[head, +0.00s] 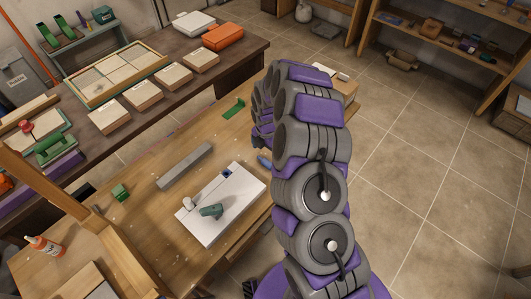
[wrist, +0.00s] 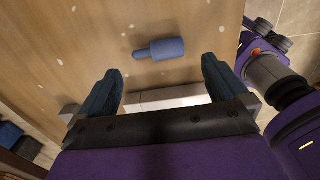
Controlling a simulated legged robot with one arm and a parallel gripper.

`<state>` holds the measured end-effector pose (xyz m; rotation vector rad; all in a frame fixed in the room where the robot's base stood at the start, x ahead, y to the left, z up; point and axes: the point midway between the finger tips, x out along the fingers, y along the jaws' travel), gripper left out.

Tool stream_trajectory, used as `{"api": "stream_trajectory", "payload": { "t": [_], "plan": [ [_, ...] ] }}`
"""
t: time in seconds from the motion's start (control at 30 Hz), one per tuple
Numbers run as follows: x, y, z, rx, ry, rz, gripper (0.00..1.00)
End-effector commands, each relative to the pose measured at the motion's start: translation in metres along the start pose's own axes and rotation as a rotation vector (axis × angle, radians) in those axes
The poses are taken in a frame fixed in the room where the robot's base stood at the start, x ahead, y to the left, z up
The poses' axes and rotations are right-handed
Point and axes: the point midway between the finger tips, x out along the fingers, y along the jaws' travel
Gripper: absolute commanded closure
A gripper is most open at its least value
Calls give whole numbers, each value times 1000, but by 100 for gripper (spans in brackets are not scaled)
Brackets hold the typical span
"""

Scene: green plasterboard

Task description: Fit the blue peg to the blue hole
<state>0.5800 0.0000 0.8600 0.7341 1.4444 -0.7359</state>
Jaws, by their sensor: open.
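The blue peg (wrist: 168,48) lies on its side on the wooden table in the wrist view, its thin end pointing left. In the head view the blue peg (head: 264,161) is partly hidden behind my arm. My gripper (wrist: 160,75) is open and empty, with the peg beyond its fingertips and roughly centred between them. The gripper's fingers are hidden by the arm in the head view. The white board (head: 238,212) lies on the table, with the blue hole (head: 227,173) near its far edge. A pale strip, probably the board (wrist: 165,98), shows between the fingers.
A teal peg (head: 211,211) and a whitish peg (head: 188,203) are on the board. A grey bar (head: 185,166) lies beside it. Green pieces (head: 120,192) and a glue bottle (head: 44,245) are on the table. A workbench (head: 165,88) with boxes stands behind. Tiled floor is open at right.

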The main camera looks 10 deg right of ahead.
Motion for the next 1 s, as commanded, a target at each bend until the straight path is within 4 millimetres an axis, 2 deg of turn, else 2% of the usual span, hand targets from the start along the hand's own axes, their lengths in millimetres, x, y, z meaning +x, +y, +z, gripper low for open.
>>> {"api": "stream_trajectory", "payload": {
  "t": [0.03,0.1,0.4,0.53,0.8,0.87,1.0],
  "plan": [
    [-15,2,1,0,-2,5,0],
    [-32,2,1,0,-2,5,0],
    [-96,1,1,0,-3,4,0],
    [-112,2,1,0,-3,3,0],
    [-124,-1,-4,25,4,2,0],
    [-134,-4,-10,63,10,5,0],
    [-172,-20,-36,228,34,10,0]
  ]
}}
